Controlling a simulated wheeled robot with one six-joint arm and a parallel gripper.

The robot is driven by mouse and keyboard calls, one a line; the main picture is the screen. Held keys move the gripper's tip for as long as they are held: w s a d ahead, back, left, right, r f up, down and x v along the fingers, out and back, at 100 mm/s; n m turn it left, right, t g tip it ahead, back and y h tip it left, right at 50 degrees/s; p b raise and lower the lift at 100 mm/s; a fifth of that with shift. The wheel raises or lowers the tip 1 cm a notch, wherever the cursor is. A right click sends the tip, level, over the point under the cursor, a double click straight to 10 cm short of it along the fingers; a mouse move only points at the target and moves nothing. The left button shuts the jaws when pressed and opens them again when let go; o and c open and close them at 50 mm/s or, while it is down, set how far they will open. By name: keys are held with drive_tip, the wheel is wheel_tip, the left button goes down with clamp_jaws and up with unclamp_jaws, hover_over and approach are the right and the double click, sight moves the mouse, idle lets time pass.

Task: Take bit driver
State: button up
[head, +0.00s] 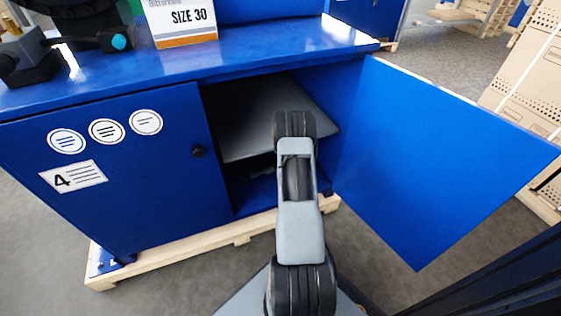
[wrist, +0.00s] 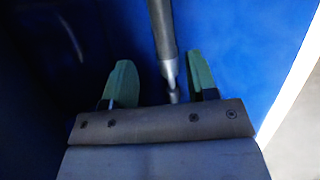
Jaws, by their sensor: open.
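In the wrist view, my gripper (wrist: 160,64) is open, with its two green fingers apart. A grey metal rod with a narrower tip (wrist: 163,32) runs down from the top of the picture between the fingers. It may be the bit driver, but no handle shows. I cannot tell whether the fingers touch it. In the head view, my arm reaches into the open blue cabinet (head: 120,175), and my gripper is hidden inside. No bit driver can be made out there.
The cabinet's right door (head: 440,150) stands wide open; its left door is shut. A grey shelf (head: 245,125) crosses the dark inside above the blue floor. A sign reading SIZE 30 (head: 182,22) stands on top. A wooden pallet (head: 190,246) lies under the cabinet.

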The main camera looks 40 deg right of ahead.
drive_tip(key=b+x, duration=0.3)
drive_tip(key=x, duration=0.5)
drive_tip(key=shift+w+a, duration=0.1)
drive_tip(key=shift+w, duration=0.1)
drive_tip(key=b+x, duration=0.3)
drive_tip(key=x, duration=0.1)
drive_tip(key=shift+w+f+b, duration=0.1)
drive_tip(key=shift+f+b, duration=0.3)
drive_tip(key=shift+w+d+f, duration=0.15)
drive_tip(key=shift+w+d, duration=0.05)
drive_tip(key=shift+d, duration=0.05)
drive_tip(key=shift+c, duration=0.2)
clamp_jaws()
drive_tip(key=shift+w+d, duration=0.1)
